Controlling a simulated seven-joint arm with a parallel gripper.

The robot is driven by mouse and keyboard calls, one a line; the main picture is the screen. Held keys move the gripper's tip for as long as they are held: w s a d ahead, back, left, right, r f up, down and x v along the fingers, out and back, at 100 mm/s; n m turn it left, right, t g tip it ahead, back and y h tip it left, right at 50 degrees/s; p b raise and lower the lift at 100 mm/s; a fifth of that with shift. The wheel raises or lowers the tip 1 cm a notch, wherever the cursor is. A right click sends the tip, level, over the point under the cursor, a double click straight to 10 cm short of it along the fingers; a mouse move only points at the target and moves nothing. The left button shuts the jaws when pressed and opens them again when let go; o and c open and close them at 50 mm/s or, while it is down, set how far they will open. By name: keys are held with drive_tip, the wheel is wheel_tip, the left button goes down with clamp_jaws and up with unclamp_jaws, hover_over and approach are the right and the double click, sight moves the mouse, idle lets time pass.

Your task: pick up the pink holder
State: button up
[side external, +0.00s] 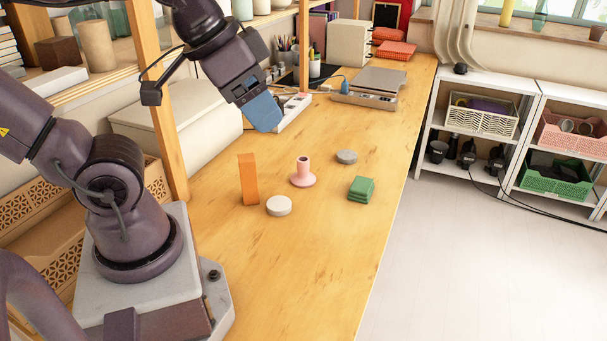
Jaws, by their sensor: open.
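The pink holder (303,173) stands upright on the wooden table, with a wide round base and a narrower neck. My gripper (268,122) is above the table, up and to the left of the holder in the side external view, and apart from it. It is open, and nothing shows held in it. Its fingers appear as a blue block from this side, so the gap between them is hidden.
An orange block (248,180) stands left of the holder. A white disc (279,205) lies in front, a grey disc (347,157) behind right, and a green stack (361,189) to the right. A wooden shelf post (160,95) rises at left. The table's front is clear.

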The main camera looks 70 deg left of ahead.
drive_tip(key=shift+w, duration=0.1)
drive_tip(key=w+a+f+m+g+y, duration=0.55)
drive_tip(key=w+a+f+g, duration=0.35)
drive_tip(key=w, duration=0.5)
drive_tip(key=m+y, duration=1)
drive_tip(key=y, duration=0.2)
approach(301, 157)
drive_tip(key=shift+d+f, duration=0.2)
drive_tip(key=shift+d, duration=1)
drive_tip(key=shift+a+f+m, duration=0.2)
drive_tip(key=shift+m, duration=0.05)
drive_tip(key=a, duration=0.5)
drive_tip(key=s+a, duration=0.1)
drive_tip(key=a, duration=0.1)
drive_tip(key=shift+s+a, duration=0.1)
drive_tip(key=shift+a, duration=0.1)
drive_tip(key=shift+s+a+r, duration=0.1)
drive_tip(key=shift+s+a, duration=0.05)
drive_tip(key=shift+a, duration=0.7)
drive_tip(key=shift+s+a+r, duration=0.1)
drive_tip(key=shift+s+a, duration=0.1)
drive_tip(key=shift+a, duration=0.7)
drive_tip(key=shift+s+a+r, duration=0.1)
drive_tip(key=shift+s+a, duration=0.05)
drive_tip(key=shift+a, duration=0.7)
